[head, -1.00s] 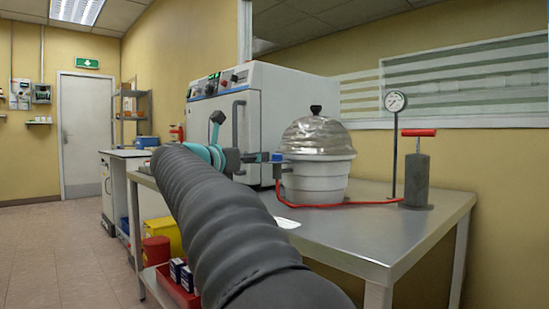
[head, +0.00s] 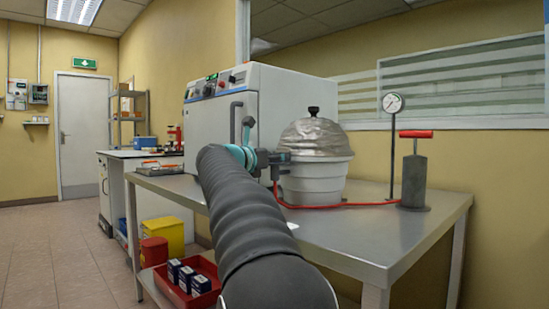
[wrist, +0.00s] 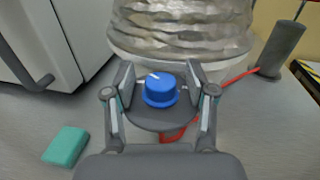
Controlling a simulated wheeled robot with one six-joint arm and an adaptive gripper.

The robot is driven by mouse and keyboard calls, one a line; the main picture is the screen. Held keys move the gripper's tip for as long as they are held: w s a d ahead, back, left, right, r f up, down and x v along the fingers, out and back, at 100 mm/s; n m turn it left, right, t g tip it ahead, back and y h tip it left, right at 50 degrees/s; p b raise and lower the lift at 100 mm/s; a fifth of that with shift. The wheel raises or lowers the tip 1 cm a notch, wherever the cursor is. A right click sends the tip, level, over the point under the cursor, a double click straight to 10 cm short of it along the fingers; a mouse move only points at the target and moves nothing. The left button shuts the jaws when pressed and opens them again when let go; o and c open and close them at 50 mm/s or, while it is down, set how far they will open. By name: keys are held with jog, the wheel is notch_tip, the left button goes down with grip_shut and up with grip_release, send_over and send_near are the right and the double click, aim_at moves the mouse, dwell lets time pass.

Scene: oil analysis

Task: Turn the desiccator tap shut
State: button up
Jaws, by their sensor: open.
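The desiccator (head: 316,183) stands on the steel table, with a white ribbed body, a silvery domed lid and a black knob on top. Its blue tap knob (wrist: 160,90) has a white mark pointing to the upper left in the wrist view. My gripper (wrist: 160,73) is open, with one finger on each side of the blue knob. I see small gaps between fingers and knob. In the head view my gripper (head: 278,158) is at the desiccator's left side and hides the tap. A red hose (head: 345,204) runs from beneath the tap to the pump.
A white oven (head: 255,105) stands left of and behind the desiccator; its door handle is near my arm. A grey hand pump (head: 414,185) with red handle and a round gauge (head: 392,103) stand at the right. A teal block (wrist: 65,147) lies on the table (head: 370,235).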

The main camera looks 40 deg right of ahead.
grip_shut()
